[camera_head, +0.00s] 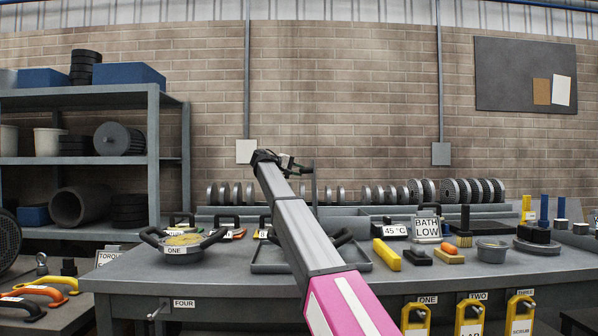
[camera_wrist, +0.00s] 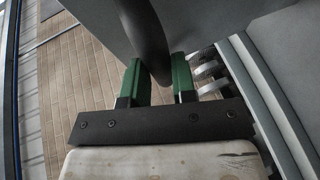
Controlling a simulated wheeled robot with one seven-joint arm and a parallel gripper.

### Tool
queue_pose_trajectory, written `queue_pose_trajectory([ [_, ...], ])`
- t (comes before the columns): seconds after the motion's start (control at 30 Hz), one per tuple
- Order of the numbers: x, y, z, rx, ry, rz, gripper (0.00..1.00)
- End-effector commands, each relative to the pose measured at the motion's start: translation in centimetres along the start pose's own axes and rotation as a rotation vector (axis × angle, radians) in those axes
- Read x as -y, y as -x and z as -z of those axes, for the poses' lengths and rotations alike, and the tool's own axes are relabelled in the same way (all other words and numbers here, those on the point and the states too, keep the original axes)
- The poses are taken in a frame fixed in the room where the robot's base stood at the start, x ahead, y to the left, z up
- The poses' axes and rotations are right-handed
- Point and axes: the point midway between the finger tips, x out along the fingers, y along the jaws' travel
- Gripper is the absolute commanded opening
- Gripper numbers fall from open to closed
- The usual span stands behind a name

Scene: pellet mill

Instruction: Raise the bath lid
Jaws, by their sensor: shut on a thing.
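My gripper (camera_head: 285,162) is at the far end of my outstretched arm, above the back of the bench, small in the head view. In the wrist view its two green fingers (camera_wrist: 160,72) are shut on a dark curved handle (camera_wrist: 147,35). Behind the handle a broad plain grey panel (camera_wrist: 215,18), which looks like the bath lid, fills the top of the picture. In the head view a thin upright grey strip (camera_head: 314,185) stands just right of my gripper; I cannot tell if it is the lid edge-on. My arm hides part of the bench behind it.
A "BATH LOW" sign (camera_head: 426,227) stands on the bench right of my arm. A pan marked ONE (camera_head: 183,247) and a tray (camera_head: 262,262) lie in front. Several round dies (camera_head: 380,194) line the back. Yellow blocks (camera_head: 387,254) lie right of the arm.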

Motion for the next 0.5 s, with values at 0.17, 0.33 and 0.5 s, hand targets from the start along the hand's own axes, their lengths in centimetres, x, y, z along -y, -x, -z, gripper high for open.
queue_pose_trajectory([
  [0.17,0.54,-0.17,-0.19,0.004,0.000,0.012,0.00],
  [0.33,0.48,-0.18,-0.22,0.005,0.000,0.011,0.51],
  [0.5,0.34,-0.14,-0.16,0.003,0.000,0.008,0.51],
])
